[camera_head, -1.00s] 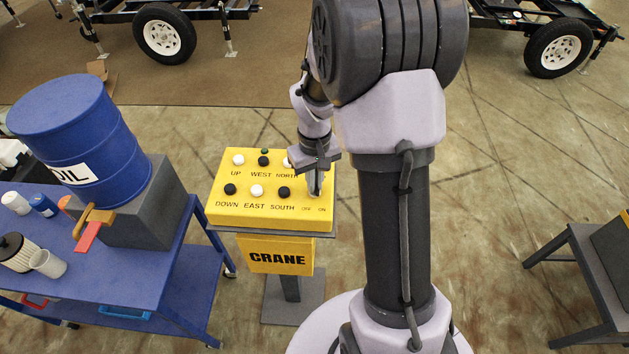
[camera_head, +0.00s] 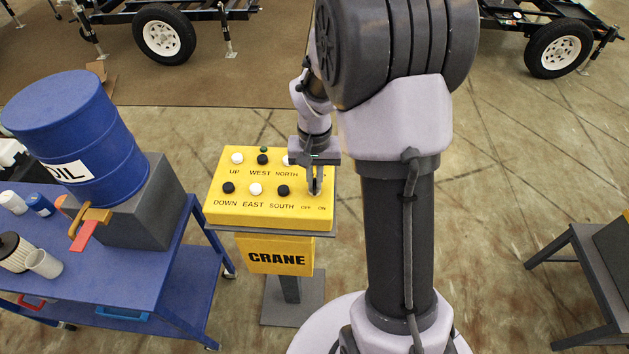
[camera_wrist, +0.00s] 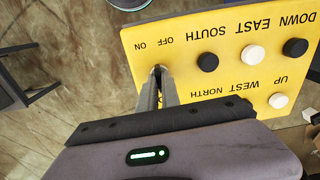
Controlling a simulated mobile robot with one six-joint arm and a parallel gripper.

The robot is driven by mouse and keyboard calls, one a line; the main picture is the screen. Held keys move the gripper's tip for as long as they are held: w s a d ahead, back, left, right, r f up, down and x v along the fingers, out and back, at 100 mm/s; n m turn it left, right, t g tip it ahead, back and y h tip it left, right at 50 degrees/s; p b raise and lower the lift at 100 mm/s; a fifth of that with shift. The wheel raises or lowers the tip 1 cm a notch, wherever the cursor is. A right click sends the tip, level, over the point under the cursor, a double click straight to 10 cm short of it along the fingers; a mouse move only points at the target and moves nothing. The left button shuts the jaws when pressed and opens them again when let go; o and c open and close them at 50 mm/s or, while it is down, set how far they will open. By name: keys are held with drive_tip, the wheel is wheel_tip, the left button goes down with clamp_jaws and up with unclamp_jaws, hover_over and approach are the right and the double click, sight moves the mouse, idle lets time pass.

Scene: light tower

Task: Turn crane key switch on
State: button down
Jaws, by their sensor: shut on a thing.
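The yellow crane control box (camera_head: 222,208) stands on a pedestal with a CRANE sign (camera_head: 277,258), left of my arm. Its top carries black and white buttons and an OFF/ON key switch. My gripper (camera_head: 314,190) points down at the right side of the box, just above the OFF and ON labels. In the wrist view my gripper (camera_wrist: 160,80) is shut on the key switch, beside the OFF and ON labels. The fingers mostly hide the key, so I cannot tell its angle. The control box (camera_wrist: 225,60) fills the upper right there.
A blue cart (camera_head: 190,285) with an oil drum (camera_head: 75,130), grey block and small containers stands left of the box. A dark table (camera_head: 590,270) stands at the far right. Trailers with wheels (camera_head: 163,35) are at the back. Open floor lies around the pedestal.

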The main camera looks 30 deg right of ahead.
sight(315, 183)
drive_tip(key=m+b, duration=0.2)
drive_tip(key=m, duration=0.4)
drive_tip(key=shift+m, duration=0.3)
idle(0.3)
drive_tip(key=c, duration=1.6)
unclamp_jaws()
drive_tip(key=shift+o, duration=0.2)
wheel_tip(315, 183, up, 17)
drive_tip(key=p, duration=0.5)
drive_tip(key=shift+r, duration=0.2)
